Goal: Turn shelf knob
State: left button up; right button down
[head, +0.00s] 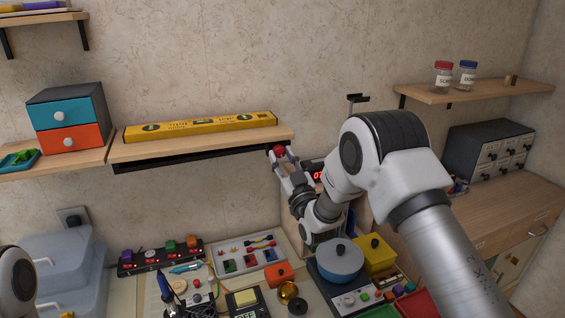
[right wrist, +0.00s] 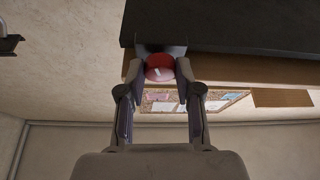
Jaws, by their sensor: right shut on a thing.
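The shelf knob (right wrist: 160,68) is red and round with a white mark on its face. It sits at the underside edge of the wooden shelf (head: 225,143) that carries a yellow spirit level. In the right wrist view the knob is between the fingertips of my right gripper (right wrist: 158,72), which is shut on it. In the head view the red knob (head: 279,150) shows at the tips of my right gripper (head: 281,155), at the shelf's right end. Only a small white-grey part of my left arm shows at the lower left; its gripper is out of view.
The yellow level (head: 200,126) lies on the shelf. A blue and orange drawer box (head: 68,119) stands to its left. Below is a crowded bench with a blue pot (head: 340,262), a yellow box (head: 376,252) and small parts. Two jars (head: 443,76) stand on the right shelf.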

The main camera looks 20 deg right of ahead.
jog(key=n+b, duration=0.1)
jog(key=n+y+b, duration=0.1)
jog(key=n, duration=0.1)
jog(key=shift+d+f+y, duration=0.15)
jog(key=shift+y, duration=0.15)
jog(key=n+b, duration=0.1)
jog(key=n, duration=0.1)
jog(key=n+g+y+b, duration=0.1)
jog(key=n, duration=0.1)
jog(key=shift+d+y+b, duration=0.15)
jog(key=shift+y+b, duration=0.15)
jog(key=shift+b, duration=0.1)
jog(key=n+b, duration=0.1)
jog(key=n+g+y, duration=0.1)
jog(key=n, duration=0.1)
jog(key=n+y+b, duration=0.1)
jog(key=n, duration=0.1)
jog(key=shift+d+r+g+b, duration=0.1)
jog(key=shift+r+g+b, duration=0.2)
jog(key=shift+g, duration=0.1)
jog(key=shift+r+n+g+b, duration=0.15)
jog(key=shift+n+g+b, duration=0.25)
jog(key=shift+n, duration=0.8)
jog(key=c, duration=0.9)
grip_release()
jog(key=shift+o, duration=0.6)
jog(key=shift+w, duration=0.15)
